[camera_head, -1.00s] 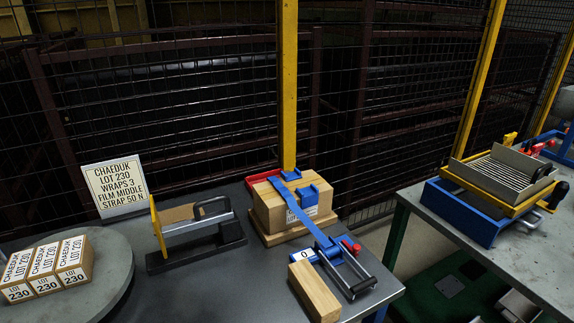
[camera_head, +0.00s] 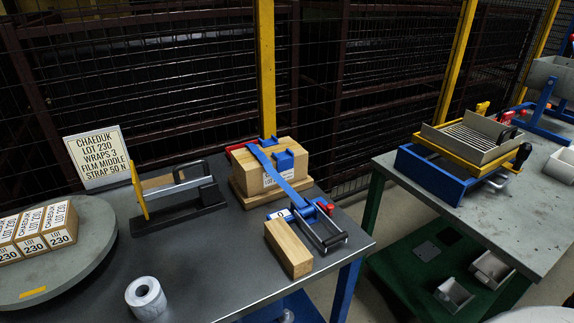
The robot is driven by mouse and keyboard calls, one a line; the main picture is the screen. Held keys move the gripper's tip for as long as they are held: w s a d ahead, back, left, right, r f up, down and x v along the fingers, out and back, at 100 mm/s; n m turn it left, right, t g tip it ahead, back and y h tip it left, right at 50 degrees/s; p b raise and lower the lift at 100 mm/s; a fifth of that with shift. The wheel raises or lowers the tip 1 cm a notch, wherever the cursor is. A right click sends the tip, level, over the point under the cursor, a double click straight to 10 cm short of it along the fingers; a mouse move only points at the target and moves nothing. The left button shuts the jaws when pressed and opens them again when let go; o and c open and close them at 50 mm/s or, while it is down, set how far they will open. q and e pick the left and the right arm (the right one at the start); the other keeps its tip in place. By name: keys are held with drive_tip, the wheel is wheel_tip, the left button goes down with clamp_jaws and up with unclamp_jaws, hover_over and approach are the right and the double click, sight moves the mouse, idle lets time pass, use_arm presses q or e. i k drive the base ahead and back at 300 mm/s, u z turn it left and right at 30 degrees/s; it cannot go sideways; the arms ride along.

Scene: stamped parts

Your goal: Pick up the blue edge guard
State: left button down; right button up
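A wooden block-like box (camera_head: 243,161) with a white label stands on a wooden base on the grey table. A blue strap (camera_head: 262,160) runs over its top and down its front. A small blue angled piece (camera_head: 285,160), which looks like an edge guard, sits on the box's front top edge, right of the strap. Another blue piece (camera_head: 268,142) shows at the box's back edge, partly hidden. The strap leads to a blue and metal tensioner (camera_head: 322,226) with a red knob. Neither of my grippers is in view.
A light wooden block (camera_head: 289,248) lies in front of the box. A black device with a yellow plate (camera_head: 140,190) stands left. A white roll (camera_head: 146,298), labelled boxes (camera_head: 62,225) on a round table and a sign (camera_head: 95,158) also show. The table's front middle is clear.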

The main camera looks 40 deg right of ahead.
sight(285, 160)
drive_tip(key=k, duration=0.3)
drive_tip(key=z, duration=1.85)
drive_tip(key=i, duration=0.7)
drive_tip(key=u, duration=1.85)
